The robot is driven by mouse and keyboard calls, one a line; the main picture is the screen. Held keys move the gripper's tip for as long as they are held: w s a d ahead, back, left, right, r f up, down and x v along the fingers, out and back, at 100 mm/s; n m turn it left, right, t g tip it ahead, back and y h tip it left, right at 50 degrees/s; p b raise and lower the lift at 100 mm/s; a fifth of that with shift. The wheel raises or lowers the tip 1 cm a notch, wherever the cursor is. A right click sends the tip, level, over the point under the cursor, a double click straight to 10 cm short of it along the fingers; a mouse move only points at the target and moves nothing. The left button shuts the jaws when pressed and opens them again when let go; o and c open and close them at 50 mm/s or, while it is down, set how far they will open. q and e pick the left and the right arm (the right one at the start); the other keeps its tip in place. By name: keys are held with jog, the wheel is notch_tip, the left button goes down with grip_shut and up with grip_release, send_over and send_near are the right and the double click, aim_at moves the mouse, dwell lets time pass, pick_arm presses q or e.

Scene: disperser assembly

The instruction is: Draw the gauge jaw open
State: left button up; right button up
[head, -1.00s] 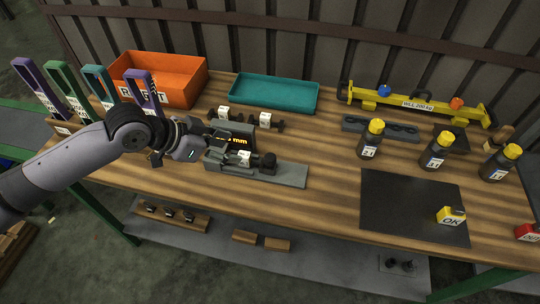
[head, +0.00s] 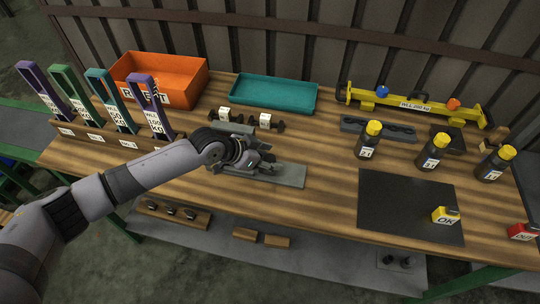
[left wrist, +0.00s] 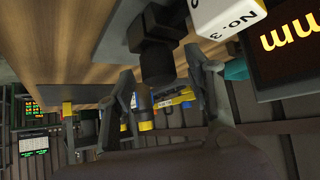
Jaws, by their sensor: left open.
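The gauge's grey base (head: 290,176) lies on the bench in the middle of the head view. My left gripper and wrist hide most of its upper part there. My left gripper (head: 262,163) is over the gauge, its fingers hard to make out. In the left wrist view, the open left gripper (left wrist: 161,64) has one finger on either side of a black knob (left wrist: 157,66). I cannot tell if they touch it. A white block marked No. 3 (left wrist: 225,15) is beside the knob, and the dark display (left wrist: 285,45) shows orange "mm".
Behind stand an orange bin (head: 185,90) and a teal tray (head: 275,94). A rack with upright handles (head: 95,140) is left. Bottles (head: 368,140), a yellow beam (head: 415,104) and a dark mat (head: 405,205) are right. The bench front before the mat is clear.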

pick_arm(q)
jog(key=shift+w+d+f, duration=0.1)
jog(key=shift+d+f, duration=0.15)
jog(key=shift+f, duration=0.05)
jog(key=shift+c, duration=0.2)
jog(key=shift+f, duration=0.1)
jog(key=c, duration=1)
grip_shut()
jog(key=shift+d, duration=0.1)
